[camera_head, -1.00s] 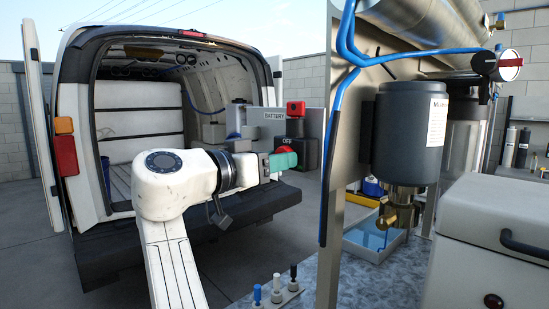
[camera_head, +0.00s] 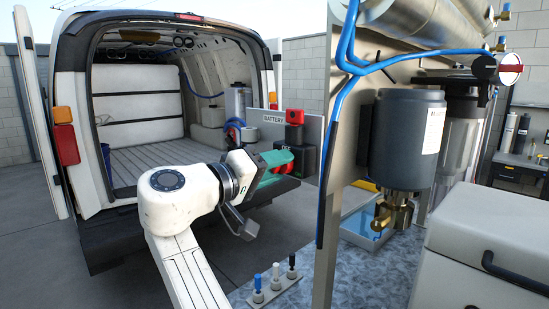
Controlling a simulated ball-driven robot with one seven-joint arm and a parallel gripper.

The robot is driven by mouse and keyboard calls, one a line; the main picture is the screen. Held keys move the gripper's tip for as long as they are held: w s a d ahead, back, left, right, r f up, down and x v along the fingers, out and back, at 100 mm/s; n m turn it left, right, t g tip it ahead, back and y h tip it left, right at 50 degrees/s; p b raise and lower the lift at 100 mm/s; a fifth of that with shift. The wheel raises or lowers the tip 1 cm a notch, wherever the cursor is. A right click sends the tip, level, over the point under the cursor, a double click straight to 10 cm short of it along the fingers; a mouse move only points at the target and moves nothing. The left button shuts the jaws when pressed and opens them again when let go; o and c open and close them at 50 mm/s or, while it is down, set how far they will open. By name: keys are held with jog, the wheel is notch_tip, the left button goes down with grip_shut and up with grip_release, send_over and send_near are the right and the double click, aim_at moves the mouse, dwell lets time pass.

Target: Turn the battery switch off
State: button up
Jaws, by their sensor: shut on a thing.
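The battery switch (camera_head: 286,157) has a red knob on a black body, mounted on a grey panel (camera_head: 270,128) labelled BATTERY, at the rear of the van. My gripper (camera_head: 284,162), with teal fingers, reaches the red knob from the left and is shut on it. The fingers cover much of the knob and the OFF label, so the knob's exact angle is hard to tell.
A metal upright (camera_head: 338,160) with blue hose stands just right of the panel. The open van (camera_head: 140,105) lies behind my arm.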

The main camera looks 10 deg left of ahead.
jog(key=shift+r+n+p, duration=0.15)
jog(key=shift+n+p, duration=1.95)
jog(key=shift+n, duration=1.1)
jog(key=o, duration=1.1)
jog(key=shift+c, duration=0.2)
jog(key=shift+a, duration=0.1)
jog(key=b+v, duration=0.3)
jog(key=v, duration=0.7)
jog(key=shift+s+a, duration=0.25)
jog(key=shift+s, duration=0.05)
